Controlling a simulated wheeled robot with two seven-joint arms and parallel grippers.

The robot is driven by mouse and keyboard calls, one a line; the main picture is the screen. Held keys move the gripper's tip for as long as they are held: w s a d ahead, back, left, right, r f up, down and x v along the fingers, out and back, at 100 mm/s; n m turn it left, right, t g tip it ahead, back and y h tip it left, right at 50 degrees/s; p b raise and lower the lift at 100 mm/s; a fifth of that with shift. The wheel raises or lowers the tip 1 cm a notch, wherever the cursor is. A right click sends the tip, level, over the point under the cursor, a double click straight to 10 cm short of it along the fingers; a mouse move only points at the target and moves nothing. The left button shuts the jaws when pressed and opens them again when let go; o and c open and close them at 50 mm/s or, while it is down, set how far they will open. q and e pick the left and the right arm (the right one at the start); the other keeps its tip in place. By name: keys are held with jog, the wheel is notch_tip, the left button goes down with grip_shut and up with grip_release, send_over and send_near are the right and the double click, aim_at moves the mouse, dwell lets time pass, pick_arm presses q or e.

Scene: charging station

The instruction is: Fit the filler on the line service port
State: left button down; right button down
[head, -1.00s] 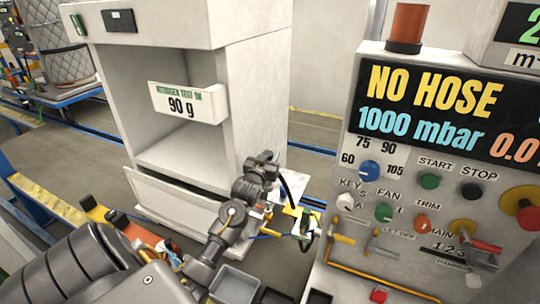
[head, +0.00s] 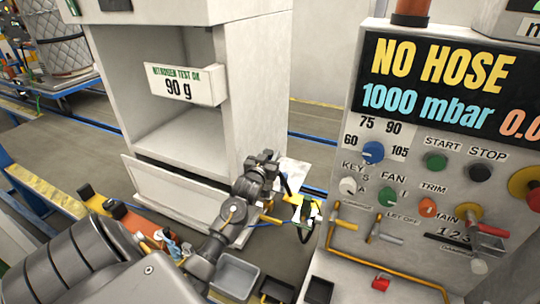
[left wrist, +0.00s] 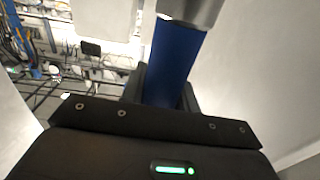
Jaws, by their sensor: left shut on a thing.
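My left gripper (head: 268,162) is at the end of the arm that crosses the middle of the head view, in front of the white cabinet's right side. In the left wrist view its dark fingers (left wrist: 163,88) are shut on a blue body with a silver metal end (left wrist: 176,58), which looks like the filler. In the head view the held part is too small to make out. A black hose (head: 303,232) with yellow parts hangs right of the gripper. I cannot pick out the line service port. My right gripper is not in view.
A control panel (head: 410,165) with knobs, yellow pipes and a "NO HOSE" display stands at right. Grey trays (head: 233,277) and tools lie below the arm.

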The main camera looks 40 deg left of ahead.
pick_arm(q)
jog(key=shift+r+p, duration=0.1)
jog(key=shift+p, duration=0.65)
dwell(1.2)
jog(key=shift+f+b, duration=1.75)
jog(key=shift+f, duration=0.95)
jog(key=c, duration=1)
grip_release()
jog(key=shift+o, duration=0.2)
jog(key=shift+s, duration=0.1)
jog(key=b+v, duration=0.2)
jog(key=v, duration=0.8)
jog(key=shift+s+d, duration=0.2)
jog(key=shift+s, duration=0.15)
